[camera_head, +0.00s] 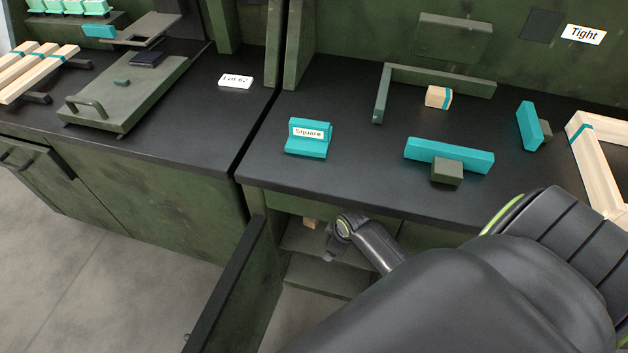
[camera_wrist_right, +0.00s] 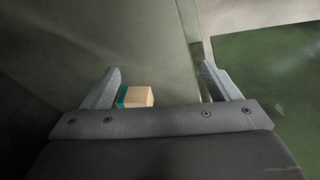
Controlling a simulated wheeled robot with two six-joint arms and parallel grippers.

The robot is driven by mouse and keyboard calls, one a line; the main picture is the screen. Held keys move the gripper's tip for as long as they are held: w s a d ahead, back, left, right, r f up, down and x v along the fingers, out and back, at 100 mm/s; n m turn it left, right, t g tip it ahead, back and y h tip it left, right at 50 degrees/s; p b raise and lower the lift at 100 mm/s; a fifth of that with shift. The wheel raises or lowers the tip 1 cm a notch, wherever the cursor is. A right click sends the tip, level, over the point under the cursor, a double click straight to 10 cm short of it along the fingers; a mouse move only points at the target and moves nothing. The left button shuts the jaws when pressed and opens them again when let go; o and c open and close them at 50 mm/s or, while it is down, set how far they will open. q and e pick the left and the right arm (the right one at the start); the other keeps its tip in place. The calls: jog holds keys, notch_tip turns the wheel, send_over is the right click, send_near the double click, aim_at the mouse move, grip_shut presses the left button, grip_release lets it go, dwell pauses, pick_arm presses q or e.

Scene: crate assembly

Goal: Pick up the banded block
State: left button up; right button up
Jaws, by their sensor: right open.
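A small pale wooden block with a teal band (camera_wrist_right: 139,97) shows in the right wrist view, between the finger lines and close to the left finger. My right gripper (camera_wrist_right: 161,70) is open and empty, with a wide gap to the block on its right side. In the head view, a wooden block (camera_head: 310,223) is partly visible on a shelf in the open cabinet under the counter, beside my right wrist; its band cannot be made out there. Another banded block (camera_head: 437,97) lies on the counter near the back. My left gripper is not in view.
The cabinet's open door (camera_head: 232,285) stands to the left, and the counter edge hangs over the shelf (camera_head: 325,277). On the counter are a teal "Square" holder (camera_head: 308,148), an L-shaped green frame (camera_head: 440,80), teal-and-green pieces (camera_head: 449,156) and a wooden frame (camera_head: 590,165).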

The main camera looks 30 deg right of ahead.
aim_at(313, 214)
jog(key=w+b, duration=0.1)
jog(key=w, duration=0.7)
jog(key=shift+d+r+b, duration=0.1)
jog(key=shift+d+b, duration=0.1)
jog(key=shift+b, duration=0.15)
jog(key=w+b, duration=0.1)
jog(key=w, duration=0.2)
jog(key=shift+w+d, duration=0.15)
jog(key=shift+w, duration=0.2)
jog(key=shift+b+x, duration=0.55)
jog(key=shift+x, duration=0.7)
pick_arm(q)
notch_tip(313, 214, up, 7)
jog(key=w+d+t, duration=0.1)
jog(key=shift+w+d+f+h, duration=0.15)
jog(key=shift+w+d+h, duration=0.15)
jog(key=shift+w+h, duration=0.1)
pick_arm(e)
jog(key=shift+f, duration=0.25)
jog(key=c, duration=1.1)
jog(key=shift+o, duration=0.2)
jog(key=shift+r, duration=0.1)
